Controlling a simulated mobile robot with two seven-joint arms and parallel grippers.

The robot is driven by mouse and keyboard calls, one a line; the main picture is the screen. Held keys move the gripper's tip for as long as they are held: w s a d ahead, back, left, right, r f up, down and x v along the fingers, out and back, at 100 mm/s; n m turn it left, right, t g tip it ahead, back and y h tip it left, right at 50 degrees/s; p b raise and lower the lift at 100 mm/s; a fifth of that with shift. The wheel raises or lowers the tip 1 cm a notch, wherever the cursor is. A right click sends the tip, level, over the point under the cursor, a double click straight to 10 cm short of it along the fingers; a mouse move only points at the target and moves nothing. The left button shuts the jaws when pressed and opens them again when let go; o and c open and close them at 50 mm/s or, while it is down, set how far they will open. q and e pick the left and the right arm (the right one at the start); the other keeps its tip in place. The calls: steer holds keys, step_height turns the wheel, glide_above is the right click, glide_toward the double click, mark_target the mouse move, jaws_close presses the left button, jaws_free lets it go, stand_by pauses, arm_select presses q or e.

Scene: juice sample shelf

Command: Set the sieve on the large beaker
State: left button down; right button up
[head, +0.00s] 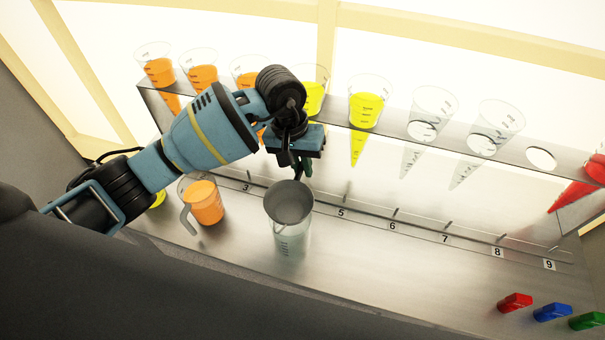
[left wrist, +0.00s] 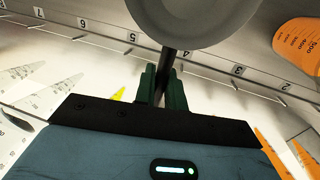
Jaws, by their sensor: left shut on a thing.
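The sieve (head: 289,201) is a grey round bowl at the mouth of the clear large beaker (head: 291,240), which stands on the metal bench. The bowl looks level with the beaker's rim; I cannot tell whether it rests there or hovers just above. My left gripper (head: 303,167) is behind the bowl, shut on the sieve's dark handle. In the left wrist view, the green fingers (left wrist: 162,88) close around the handle, and the sieve (left wrist: 190,12) shows at the top edge, cut off. The beaker is hidden there. My right gripper is not in view.
A jug of orange juice (head: 206,203) stands just left of the beaker. A raised shelf (head: 390,131) holds several cones with orange or yellow juice, or empty. Red (head: 515,301), blue (head: 552,312) and green (head: 588,321) pieces lie front right. The bench between is clear.

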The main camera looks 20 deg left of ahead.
arm_select(q)
steer(key=shift+s+d+f, duration=0.1)
steer(key=shift+s+f, duration=0.05)
steer(key=shift+f, duration=1.4)
steer(key=c, duration=1.5)
jaws_free()
steer(key=r, duration=0.4)
steer(key=a+r, duration=0.1)
steer(key=r, duration=0.3)
steer(key=a+r, duration=0.1)
steer(key=r, duration=0.2)
steer(key=shift+a+r, duration=0.15)
steer(key=shift+r, duration=0.25)
